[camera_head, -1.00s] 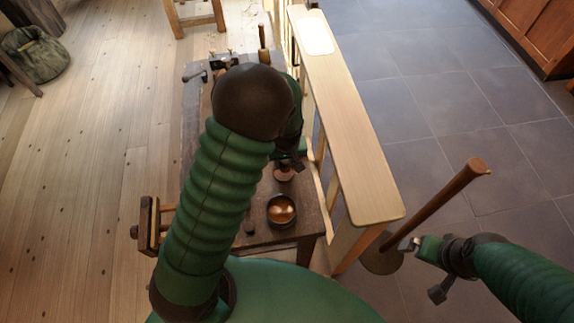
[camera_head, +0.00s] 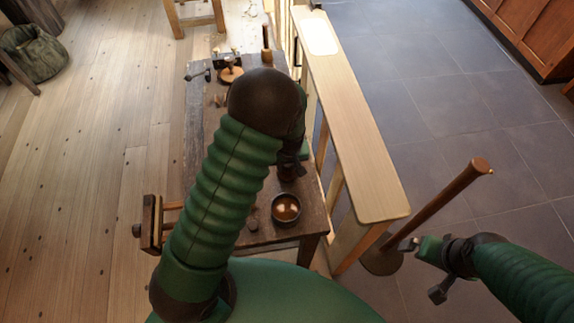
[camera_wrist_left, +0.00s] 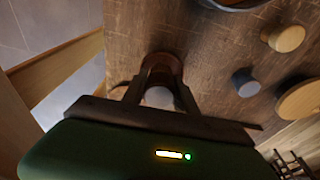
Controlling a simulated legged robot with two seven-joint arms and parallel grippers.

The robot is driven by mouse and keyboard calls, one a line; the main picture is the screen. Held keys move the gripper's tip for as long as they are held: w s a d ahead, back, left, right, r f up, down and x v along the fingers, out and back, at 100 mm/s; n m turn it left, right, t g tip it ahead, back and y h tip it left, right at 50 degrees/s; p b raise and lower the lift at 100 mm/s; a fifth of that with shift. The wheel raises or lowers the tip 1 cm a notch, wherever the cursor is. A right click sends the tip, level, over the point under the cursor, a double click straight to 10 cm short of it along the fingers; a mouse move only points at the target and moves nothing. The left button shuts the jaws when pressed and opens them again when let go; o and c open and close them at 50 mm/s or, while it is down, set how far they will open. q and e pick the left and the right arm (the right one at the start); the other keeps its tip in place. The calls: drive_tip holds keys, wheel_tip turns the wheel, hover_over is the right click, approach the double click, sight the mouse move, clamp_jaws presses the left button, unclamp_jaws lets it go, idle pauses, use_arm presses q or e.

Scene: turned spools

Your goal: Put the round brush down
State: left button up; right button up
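The round brush (camera_wrist_left: 162,68) is a reddish-brown turned piece with a pale round end, seen between my left fingers in the left wrist view. The fingers lie along its two sides and look to touch it. In the head view my left gripper (camera_head: 291,166) is low over the near right part of the workbench (camera_head: 262,237), with the brush (camera_head: 287,174) partly hidden beneath it. Whether its underside rests on the wood is hard to tell. My right gripper (camera_head: 409,244) is beside a brown post with a round base (camera_head: 380,262); its finger gap is unclear.
A dark bowl (camera_head: 286,209) with a shiny inside stands close in front of the brush. A small dark knob (camera_wrist_left: 244,83) and a pale knob (camera_wrist_left: 284,38) stand on the wood nearby. A wooden railing (camera_head: 352,120) runs along the bench's right side.

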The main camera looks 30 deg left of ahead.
use_arm(q)
drive_tip(key=shift+s+d, duration=0.1)
drive_tip(key=shift+s, duration=0.3)
drive_tip(key=r, duration=0.3)
drive_tip(key=shift+w+d+p, duration=0.1)
drive_tip(key=shift+w+p, duration=0.25)
drive_tip(key=shift+p, duration=0.05)
wheel_tip(320, 180, up, 9)
drive_tip(key=s+p, duration=0.1)
drive_tip(key=s, duration=0.1)
drive_tip(key=s+d+r+m+t+h, duration=0.1)
drive_tip(key=s+d+r+m, duration=0.1)
drive_tip(key=s+m, duration=0.5)
drive_tip(key=s+d, duration=0.1)
drive_tip(key=s, duration=0.3)
drive_tip(key=shift+s+d+r, duration=0.15)
drive_tip(key=shift+d+r, duration=0.05)
drive_tip(key=shift+r, duration=0.2)
use_arm(e)
drive_tip(key=shift+w+r, duration=0.35)
drive_tip(key=shift+r, duration=0.3)
use_arm(q)
drive_tip(key=shift+s, duration=0.15)
use_arm(e)
drive_tip(key=shift+s, duration=0.15)
use_arm(q)
drive_tip(key=shift+o, duration=0.3)
